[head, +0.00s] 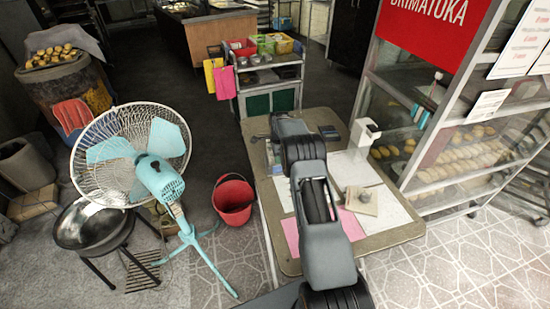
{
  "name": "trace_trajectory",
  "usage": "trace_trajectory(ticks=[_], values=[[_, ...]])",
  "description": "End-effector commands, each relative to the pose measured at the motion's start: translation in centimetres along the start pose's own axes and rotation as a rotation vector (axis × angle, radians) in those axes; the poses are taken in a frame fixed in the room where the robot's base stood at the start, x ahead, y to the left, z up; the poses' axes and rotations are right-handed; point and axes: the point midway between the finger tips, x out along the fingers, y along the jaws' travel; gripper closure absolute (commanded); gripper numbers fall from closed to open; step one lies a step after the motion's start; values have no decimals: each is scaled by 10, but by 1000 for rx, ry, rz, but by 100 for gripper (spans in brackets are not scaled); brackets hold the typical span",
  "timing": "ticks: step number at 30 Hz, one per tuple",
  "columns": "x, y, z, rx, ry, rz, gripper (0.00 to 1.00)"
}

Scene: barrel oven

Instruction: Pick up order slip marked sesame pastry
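My arm reaches over a tan table (395,236) from the front. Its grey links cover much of the table's middle. The far end of the arm bends down near the table's back left, where a small grey part shows beside the link. My gripper's fingers cannot be made out there. Pink paper (290,236) lies at the table's front left, partly behind my arm. White sheets (396,208) lie at the right and further back. A small pale block (362,202) with a dark round thing on it sits among them. No writing on the papers is readable, so I cannot tell the sesame pastry slip.
A white upright device (363,138) stands at the table's back right. A glass pastry case (440,120) is close on the right. A turquoise fan (158,175) and a red bucket (233,203) stand on the floor left of the table. A cart (268,85) is behind.

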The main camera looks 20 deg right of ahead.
Motion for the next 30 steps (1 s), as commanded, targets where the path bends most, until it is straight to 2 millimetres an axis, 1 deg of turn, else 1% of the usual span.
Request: trace_trajectory(ticks=[3,12,14,23,26,30], values=[[0,0,0,0,0,0,67],[0,0,0,0,0,0,96],[0,0,0,0,0,0,100],[-2,0,0,0,0,-1,100],[-7,-1,0,0,0,-2,100],[-22,-1,0,0,0,-3,100]])
